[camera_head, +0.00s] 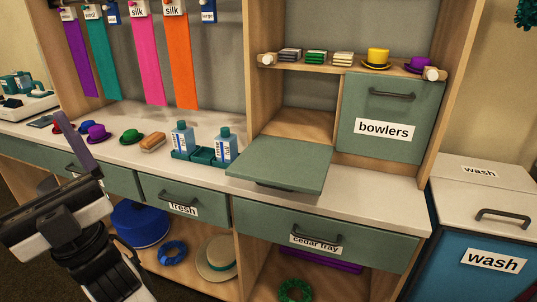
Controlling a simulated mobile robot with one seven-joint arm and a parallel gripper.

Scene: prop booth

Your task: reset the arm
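My arm rises from the lower left of the head view, in front of the counter's left part. The finger gap does not show clearly. The arm covers part of the left drawer and the lower shelf.
The pale counter (345,188) holds hats, a brush (152,145) and two bottles in a green tray. The bowlers door (388,116) and the drawers look shut. Wash bin (482,240) stands right.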

